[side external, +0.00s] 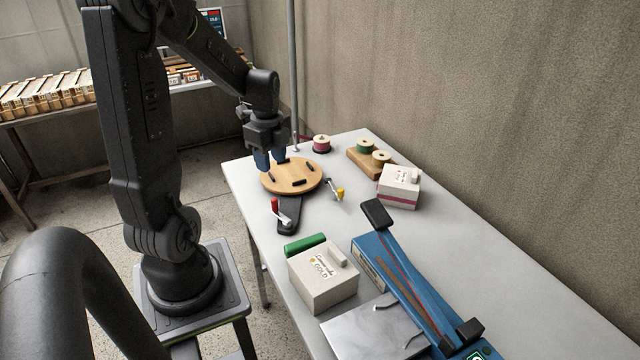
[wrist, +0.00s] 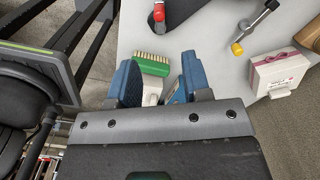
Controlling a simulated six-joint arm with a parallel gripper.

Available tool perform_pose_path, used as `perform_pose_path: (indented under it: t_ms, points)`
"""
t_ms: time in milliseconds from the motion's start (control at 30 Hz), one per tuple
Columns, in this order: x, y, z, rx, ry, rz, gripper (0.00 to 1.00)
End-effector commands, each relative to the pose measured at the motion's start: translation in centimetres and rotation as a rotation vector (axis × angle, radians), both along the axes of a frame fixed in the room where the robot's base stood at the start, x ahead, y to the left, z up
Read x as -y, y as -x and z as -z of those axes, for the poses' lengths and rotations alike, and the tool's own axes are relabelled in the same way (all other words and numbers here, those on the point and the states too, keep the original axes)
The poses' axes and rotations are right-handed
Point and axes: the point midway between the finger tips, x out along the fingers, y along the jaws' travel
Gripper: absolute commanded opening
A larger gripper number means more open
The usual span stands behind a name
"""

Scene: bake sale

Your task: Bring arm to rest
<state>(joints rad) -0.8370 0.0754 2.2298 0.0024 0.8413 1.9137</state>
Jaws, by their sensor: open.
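My gripper (side external: 270,163) hangs from the bent arm at the far left part of the table, its blue fingers pointing down over the left edge of the round wooden board (side external: 297,186). The fingers also show in the wrist view (wrist: 158,80), apart, with nothing held between them. Whether the fingertips touch the board cannot be told. In the wrist view a green brush (wrist: 153,66) with pale bristles shows beyond the gap between the fingers, and a white thing is partly hidden by them.
The grey table (side external: 470,255) holds a white box marked GOLD (side external: 325,280), a ribboned white box (side external: 399,187), a blue long-armed device (side external: 400,290), a red-handled tool (side external: 276,207), a yellow-tipped tool (side external: 340,194) and spools (side external: 321,144). A wall (side external: 470,90) stands behind.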

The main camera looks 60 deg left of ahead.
Motion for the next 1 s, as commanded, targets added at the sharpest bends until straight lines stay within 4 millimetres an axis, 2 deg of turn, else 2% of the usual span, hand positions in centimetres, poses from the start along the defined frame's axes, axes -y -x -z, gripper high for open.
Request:
perform_pose_path:
  t_ms: [67, 167, 300, 433, 600, 700, 833, 1000]
  points:
    - [0.5, -0.2, -0.3, 0.006, -0.007, -0.013, 0.44]
    - [2.2, -0.9, -1.6, 0.032, -0.029, -0.072, 0.44]
    - [6.9, -2.0, -4.4, 0.114, -0.064, -0.241, 0.44]
    - [12.0, -1.9, -7.1, 0.217, -0.057, -0.434, 0.44]
    - [17.9, -0.4, -9.7, 0.344, 0.022, -0.685, 0.44]
    - [20.7, 1.0, -10.8, 0.397, 0.098, -0.818, 0.44]
    - [23.1, 2.7, -11.7, 0.435, 0.189, -0.952, 0.44]
    - [24.4, 3.8, -12.1, 0.446, 0.254, -1.042, 0.44]
